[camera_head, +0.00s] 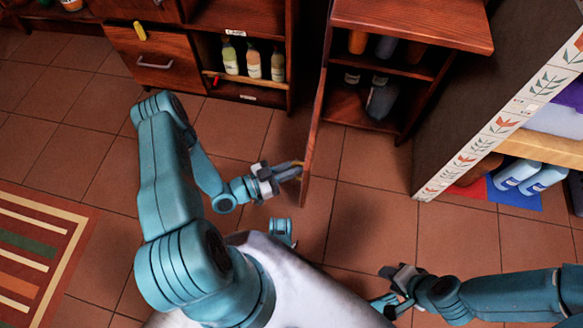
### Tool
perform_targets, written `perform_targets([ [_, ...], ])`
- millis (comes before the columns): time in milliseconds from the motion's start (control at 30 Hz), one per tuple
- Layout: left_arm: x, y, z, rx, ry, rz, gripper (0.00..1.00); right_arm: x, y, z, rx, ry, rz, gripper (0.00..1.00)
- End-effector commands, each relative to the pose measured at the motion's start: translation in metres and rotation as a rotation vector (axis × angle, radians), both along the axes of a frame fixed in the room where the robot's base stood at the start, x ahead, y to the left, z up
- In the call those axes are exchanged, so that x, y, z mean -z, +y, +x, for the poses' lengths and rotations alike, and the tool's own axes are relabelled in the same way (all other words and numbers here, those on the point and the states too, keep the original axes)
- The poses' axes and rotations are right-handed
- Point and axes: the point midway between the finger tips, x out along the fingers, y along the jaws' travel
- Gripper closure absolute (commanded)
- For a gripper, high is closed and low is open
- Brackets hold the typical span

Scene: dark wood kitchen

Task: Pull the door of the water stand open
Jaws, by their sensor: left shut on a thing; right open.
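The water stand (412,18) is a reddish wood cabinet at the upper middle right. Its door (316,110) stands swung out from the left side and is seen nearly edge-on, so the inside shelves show. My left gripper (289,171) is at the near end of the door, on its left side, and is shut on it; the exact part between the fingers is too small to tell. My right gripper (393,287) is open and empty, low over the floor at the lower right, well apart from the door.
Dark bottles (381,98) stand inside the stand. A shelf unit with several sauce bottles (253,62) and a drawer (160,62) is at the upper left. A tiled-edge shelf (480,140) stands at the right. A striped rug (35,260) lies at the lower left. Floor tiles near the door are clear.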

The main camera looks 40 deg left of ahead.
Motion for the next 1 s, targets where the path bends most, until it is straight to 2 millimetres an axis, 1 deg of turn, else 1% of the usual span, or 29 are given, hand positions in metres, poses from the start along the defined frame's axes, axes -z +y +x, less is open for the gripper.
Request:
perform_targets([
  [33, -0.0009, 0.0108, 0.0070, -0.030, -0.010, 0.015, 1.00, -0.0001, 0.0001, 0.0000, 0.000, 0.000, 0.000, 0.57],
  [667, -0.0011, 0.0068, 0.0080, -0.029, -0.011, 0.014, 1.00, -0.0001, 0.0000, 0.0000, 0.000, 0.000, 0.000, 0.57],
  [700, -0.0011, 0.0071, 0.0079, -0.029, -0.011, 0.014, 0.81, -0.0001, 0.0000, 0.0000, 0.000, 0.000, 0.000, 0.57],
  [767, -0.0010, 0.0076, 0.0078, -0.030, -0.011, 0.014, 0.62, -0.0001, 0.0000, 0.0000, 0.000, 0.000, 0.000, 0.57],
  [1000, 0.0001, 0.0070, 0.0059, -0.027, -0.008, 0.013, 0.62, 0.0000, 0.0000, 0.0000, 0.000, 0.000, 0.000, 0.57],
])
